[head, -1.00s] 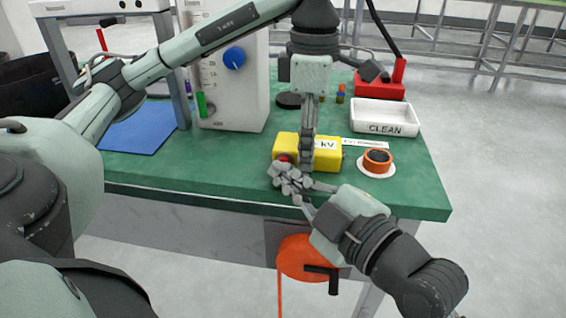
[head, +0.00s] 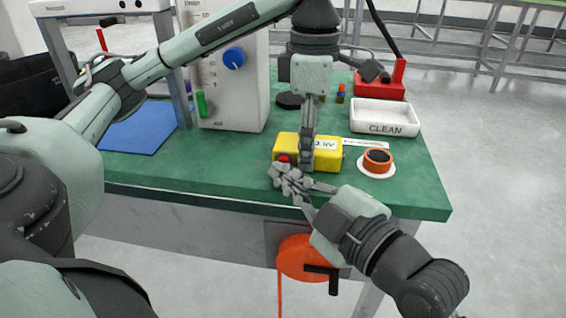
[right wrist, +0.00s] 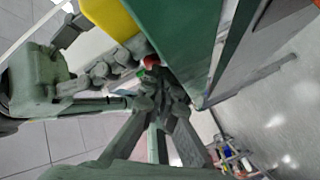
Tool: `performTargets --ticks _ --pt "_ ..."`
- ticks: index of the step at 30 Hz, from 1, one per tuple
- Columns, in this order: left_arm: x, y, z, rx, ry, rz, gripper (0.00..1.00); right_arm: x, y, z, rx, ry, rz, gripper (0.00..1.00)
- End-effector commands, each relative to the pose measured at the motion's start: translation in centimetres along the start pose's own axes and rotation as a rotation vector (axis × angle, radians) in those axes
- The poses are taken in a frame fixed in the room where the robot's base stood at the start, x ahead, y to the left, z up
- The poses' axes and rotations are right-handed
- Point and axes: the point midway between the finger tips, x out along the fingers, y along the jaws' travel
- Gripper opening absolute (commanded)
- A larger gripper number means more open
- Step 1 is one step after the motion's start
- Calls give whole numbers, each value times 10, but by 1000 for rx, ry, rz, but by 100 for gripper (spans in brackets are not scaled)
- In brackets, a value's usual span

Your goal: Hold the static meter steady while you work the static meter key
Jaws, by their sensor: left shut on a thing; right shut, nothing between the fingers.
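The static meter is a yellow box (head: 330,160) on the green table, with a white patch reading about "3 kV" on its top. It also shows at the top of the right wrist view (right wrist: 108,16). Its key is a red knob (head: 284,158) on the left front; in the right wrist view the red key (right wrist: 151,61) is partly hidden. My left gripper (head: 307,160) comes down from above and is shut on the meter. My right gripper (head: 279,172) is shut and empty, its fingertips just in front of and below the key; I cannot tell whether they touch it.
An orange-rimmed cup (head: 377,157) on a white disc stands right of the meter. Behind are a white CLEAN tray (head: 385,117) and a red box (head: 379,86). A tall white machine (head: 232,100) stands back left. An orange reel (head: 303,258) hangs under the table's front edge.

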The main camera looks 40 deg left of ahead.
Motion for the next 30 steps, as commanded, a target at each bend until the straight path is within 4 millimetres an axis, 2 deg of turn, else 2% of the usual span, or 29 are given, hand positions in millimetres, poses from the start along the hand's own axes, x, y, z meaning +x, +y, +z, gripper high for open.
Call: performTargets --ticks 6,17,30 --pt "0 0 0 2 1 -1 20 -9 -6 -5 0 -1 0 0" --pt "0 0 0 1 1 -1 20 -11 -8 -7 1 1 0 0" --pt "0 0 0 0 1 0 20 -39 -29 -28 1 2 -1 0"
